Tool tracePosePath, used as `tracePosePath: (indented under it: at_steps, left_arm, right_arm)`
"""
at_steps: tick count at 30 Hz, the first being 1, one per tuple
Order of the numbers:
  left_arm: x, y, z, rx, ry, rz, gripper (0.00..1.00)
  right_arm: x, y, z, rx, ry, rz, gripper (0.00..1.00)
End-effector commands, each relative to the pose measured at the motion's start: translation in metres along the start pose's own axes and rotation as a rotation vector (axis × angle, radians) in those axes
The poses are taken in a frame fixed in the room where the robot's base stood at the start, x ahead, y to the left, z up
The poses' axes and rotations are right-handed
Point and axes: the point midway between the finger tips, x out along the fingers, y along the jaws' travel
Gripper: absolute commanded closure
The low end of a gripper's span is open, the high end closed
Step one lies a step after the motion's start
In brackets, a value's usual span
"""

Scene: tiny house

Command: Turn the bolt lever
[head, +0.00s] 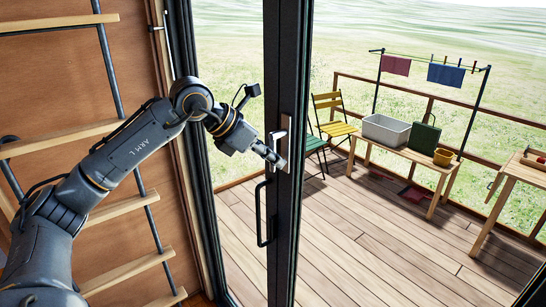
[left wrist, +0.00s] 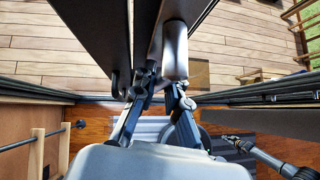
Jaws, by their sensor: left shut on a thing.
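The bolt lever (head: 286,124) is a silver metal piece on the dark door frame (head: 285,60), just above the black pull handle (head: 259,215). My left gripper (head: 277,160) reaches in from the left and is shut on the lever's lower part. In the left wrist view the lever (left wrist: 175,50) shows as a silver cylinder at the fingertips of my left gripper (left wrist: 163,80). The fingers hide part of the grip.
Beyond the glass lies a wooden deck (head: 370,245) with a bench (head: 402,156), a yellow chair (head: 338,128) and a side table (head: 520,172).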

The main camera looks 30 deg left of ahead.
Motion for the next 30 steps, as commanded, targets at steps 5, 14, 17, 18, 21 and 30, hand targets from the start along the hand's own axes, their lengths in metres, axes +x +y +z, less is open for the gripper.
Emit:
tracePosePath:
  at_steps: [5,14,17,18,21,30]
  left_arm:
    - [0.002,0.0,-0.003,0.005,0.009,0.002,1.0]
    - [0.001,0.0,-0.003,0.004,0.009,0.002,0.67]
    - [0.001,0.001,-0.002,0.003,0.007,0.003,0.63]
    - [0.001,0.001,-0.002,0.003,0.006,0.003,0.63]
    - [0.001,0.001,-0.001,0.003,0.005,0.003,0.63]
    - [-0.026,0.002,0.0,0.002,0.002,0.006,0.63]
  right_arm:
    - [0.0,0.0,0.0,0.001,0.0,0.0,1.0]
    - [0.0,-0.002,-0.001,0.002,0.001,-0.003,1.0]
    - [0.0,-0.004,-0.001,0.002,0.002,-0.004,1.0]
    - [0.0,-0.004,-0.002,0.002,0.002,-0.004,1.0]
    - [0.0,-0.004,-0.002,0.002,0.003,-0.005,1.0]
    - [0.0,-0.002,-0.003,0.0,0.003,-0.002,1.0]
